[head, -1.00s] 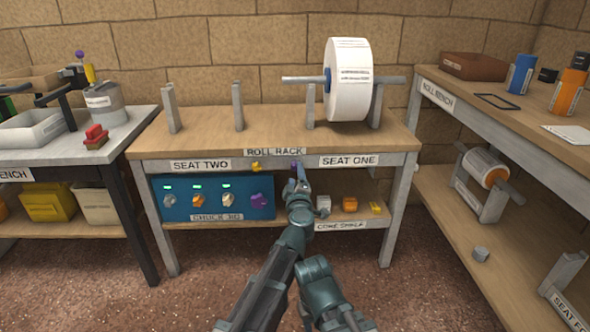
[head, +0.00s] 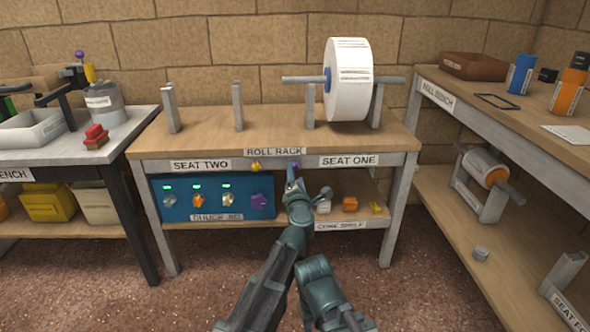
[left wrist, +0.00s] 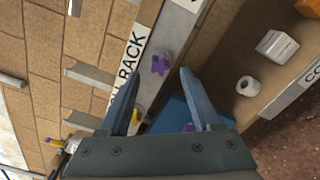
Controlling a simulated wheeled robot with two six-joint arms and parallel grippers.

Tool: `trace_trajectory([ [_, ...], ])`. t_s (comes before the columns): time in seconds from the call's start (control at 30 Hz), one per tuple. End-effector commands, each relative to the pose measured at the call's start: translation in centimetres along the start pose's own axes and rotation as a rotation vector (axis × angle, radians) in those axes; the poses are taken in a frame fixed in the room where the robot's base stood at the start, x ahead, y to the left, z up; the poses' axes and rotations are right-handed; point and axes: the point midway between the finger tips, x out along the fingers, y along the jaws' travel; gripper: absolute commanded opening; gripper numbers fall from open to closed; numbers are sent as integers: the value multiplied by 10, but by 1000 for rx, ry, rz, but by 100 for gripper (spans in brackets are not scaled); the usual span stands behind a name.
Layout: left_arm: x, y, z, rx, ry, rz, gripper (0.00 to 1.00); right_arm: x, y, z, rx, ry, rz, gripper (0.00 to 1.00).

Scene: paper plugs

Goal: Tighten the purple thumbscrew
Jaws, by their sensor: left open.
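The purple thumbscrew (head: 294,165) sits on the front rail of the roll rack, between the SEAT TWO and SEAT ONE labels. It shows as a purple star-shaped head in the left wrist view (left wrist: 160,64). My left gripper (head: 308,186) is open just below and in front of it. In the left wrist view the thumbscrew lies near the line midway between the open fingertips (left wrist: 160,74), slightly beyond them. I see no contact. A yellow thumbscrew (head: 256,166) sits to its left on the same rail.
A white paper roll (head: 349,80) hangs on a bar above SEAT ONE. A blue chuck jig (head: 180,212) with several knobs, one purple (head: 261,200), stands on the lower shelf (head: 345,212). Small white, orange and yellow pieces sit right of it. Benches flank both sides.

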Motion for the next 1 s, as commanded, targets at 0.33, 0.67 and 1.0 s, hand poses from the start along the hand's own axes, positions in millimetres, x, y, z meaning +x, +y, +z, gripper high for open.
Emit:
trace_trajectory([
  [0.33,3,0,0,2,0,0,65,0,0,0,0,0,0,50],
  [0.67,18,0,0,2,0,0,65,0,0,0,0,0,0,50],
  [1.0,34,0,0,2,0,0,65,0,0,0,0,0,0,50],
])
